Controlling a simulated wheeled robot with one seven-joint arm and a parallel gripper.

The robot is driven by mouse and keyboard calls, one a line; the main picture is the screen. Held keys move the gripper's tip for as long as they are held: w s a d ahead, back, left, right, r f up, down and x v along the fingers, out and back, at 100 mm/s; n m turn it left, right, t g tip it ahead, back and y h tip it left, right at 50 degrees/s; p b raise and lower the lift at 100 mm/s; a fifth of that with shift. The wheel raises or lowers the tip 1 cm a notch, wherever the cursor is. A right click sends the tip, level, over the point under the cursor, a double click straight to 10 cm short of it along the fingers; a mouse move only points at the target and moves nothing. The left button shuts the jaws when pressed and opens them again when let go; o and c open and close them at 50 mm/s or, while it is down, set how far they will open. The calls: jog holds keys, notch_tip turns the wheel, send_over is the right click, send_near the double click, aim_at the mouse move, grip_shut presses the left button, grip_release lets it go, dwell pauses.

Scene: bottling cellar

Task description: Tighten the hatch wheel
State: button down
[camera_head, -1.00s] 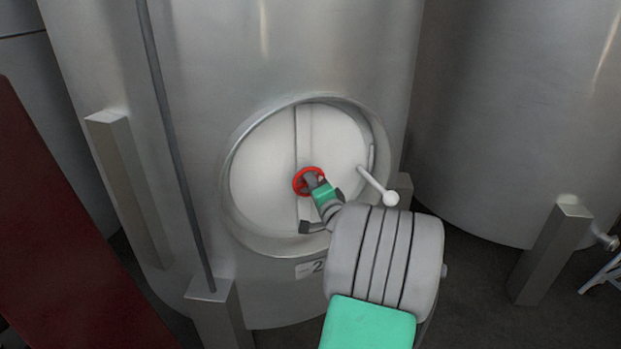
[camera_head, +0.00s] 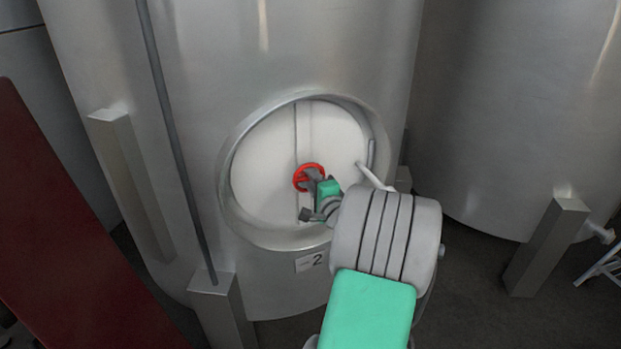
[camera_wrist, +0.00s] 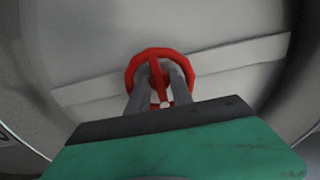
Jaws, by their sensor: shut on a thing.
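The red hatch wheel (camera_head: 301,184) sits at the middle of the round pale hatch (camera_head: 262,170) on the front of a steel tank. The wheel also shows in the wrist view (camera_wrist: 133,66), with a pale bar of the hatch running aslant behind it. My gripper (camera_head: 313,178) reaches the wheel from the lower right. In the wrist view the two grey fingers of my gripper (camera_wrist: 158,72) lie on either side of a red spoke of the wheel and are shut on it. The fingers and my wrist hide the wheel's lower right part in the head view.
A white lever handle (camera_head: 372,175) sticks out at the hatch's right edge, close to my arm. A raised steel rim (camera_head: 226,190) rings the hatch. A "2" plate (camera_head: 311,262) is below it. A dark red panel (camera_head: 60,230) stands at left, another tank (camera_head: 530,110) at right.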

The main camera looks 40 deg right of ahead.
jog(key=c, duration=1.1)
grip_release()
jog(key=shift+c, duration=0.2)
jog(key=b+v, duration=0.1)
jog(key=v, duration=0.6)
jog(key=shift+s+a, duration=0.15)
jog(key=shift+s, duration=0.2)
